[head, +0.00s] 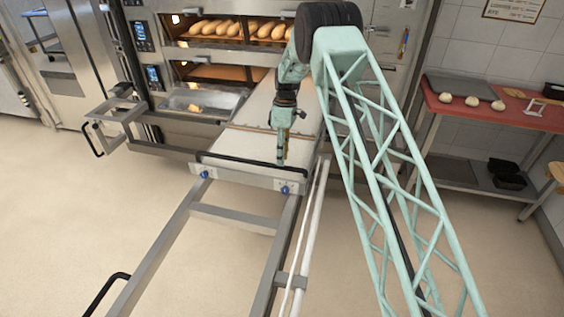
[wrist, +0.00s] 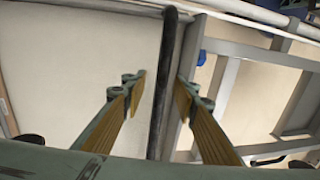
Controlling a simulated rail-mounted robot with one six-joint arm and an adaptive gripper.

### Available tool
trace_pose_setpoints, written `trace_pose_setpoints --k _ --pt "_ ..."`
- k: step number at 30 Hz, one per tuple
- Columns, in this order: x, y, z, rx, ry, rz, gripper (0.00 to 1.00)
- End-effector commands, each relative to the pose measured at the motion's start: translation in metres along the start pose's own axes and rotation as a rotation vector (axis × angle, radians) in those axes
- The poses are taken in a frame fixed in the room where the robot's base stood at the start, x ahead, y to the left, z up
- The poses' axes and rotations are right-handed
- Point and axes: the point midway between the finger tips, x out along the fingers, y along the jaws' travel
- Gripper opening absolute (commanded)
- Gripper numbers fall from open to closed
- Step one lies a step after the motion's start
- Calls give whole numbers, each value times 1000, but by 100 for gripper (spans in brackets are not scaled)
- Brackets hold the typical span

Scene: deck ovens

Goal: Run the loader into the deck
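The loader (head: 236,143) is a pale flat bed with a metal front plate, resting on a metal rail frame (head: 236,218). A black handle bar (head: 228,160) runs along its front, with blue knobs below. The open oven deck (head: 228,73) glows behind it, and the loader's far end lies in front of the oven. My gripper (head: 281,162) points down at the right part of the handle. In the wrist view the gripper (wrist: 161,85) is open, with one finger on each side of the black bar (wrist: 167,50) and visible gaps.
A deck above holds several loaves (head: 230,29). A lowered glass door (head: 204,101) is left of the loader. A metal side frame (head: 115,115) stands farther left. A red-topped table (head: 500,115) with dough balls is at right. The floor at left is clear.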

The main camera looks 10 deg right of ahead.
Motion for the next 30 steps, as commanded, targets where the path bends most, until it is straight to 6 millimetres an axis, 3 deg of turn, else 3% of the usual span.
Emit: trace_pose_setpoints --k 15,21,30 --pt "-73 1 0 0 2 4 27" --pt "-87 2 0 0 1 3 27" --pt "-91 1 0 0 1 3 27"
